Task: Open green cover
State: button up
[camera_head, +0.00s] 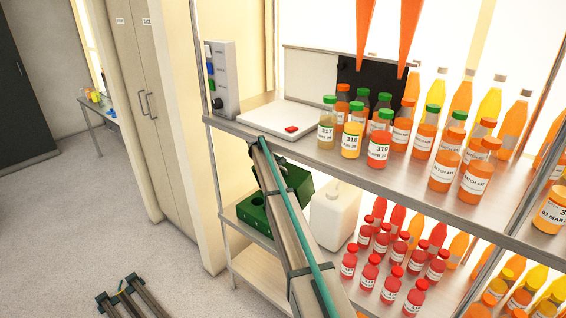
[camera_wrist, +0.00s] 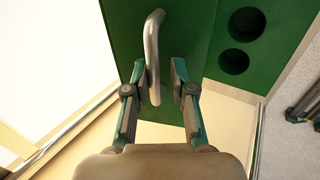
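The green box stands on the middle shelf in the head view, partly hidden behind my arm; its green surface (camera_head: 256,211) shows to the left of the arm and another part to the right. In the wrist view, a green panel (camera_wrist: 201,25) fills the upper middle, with a curved silver handle (camera_wrist: 152,50) on it. My gripper (camera_wrist: 160,68) is open, with its two fingers on either side of the handle. The handle is nearer the left finger; contact cannot be told. In the head view the gripper itself is hidden. The cover's edge is hard to make out.
Two round holes (camera_wrist: 234,61) show in the green surface right of the handle. A white jug (camera_head: 336,215) stands close right of my arm. Juice bottles (camera_head: 379,150) crowd the top shelf (camera_head: 300,151), and red-capped bottles (camera_head: 370,270) stand below. The floor at left is largely clear.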

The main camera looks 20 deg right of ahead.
jog(key=shift+s+a, duration=0.65)
jog(key=shift+a, duration=0.3)
jog(key=shift+s+a, duration=0.65)
jog(key=shift+a, duration=0.3)
jog(key=shift+r, duration=0.1)
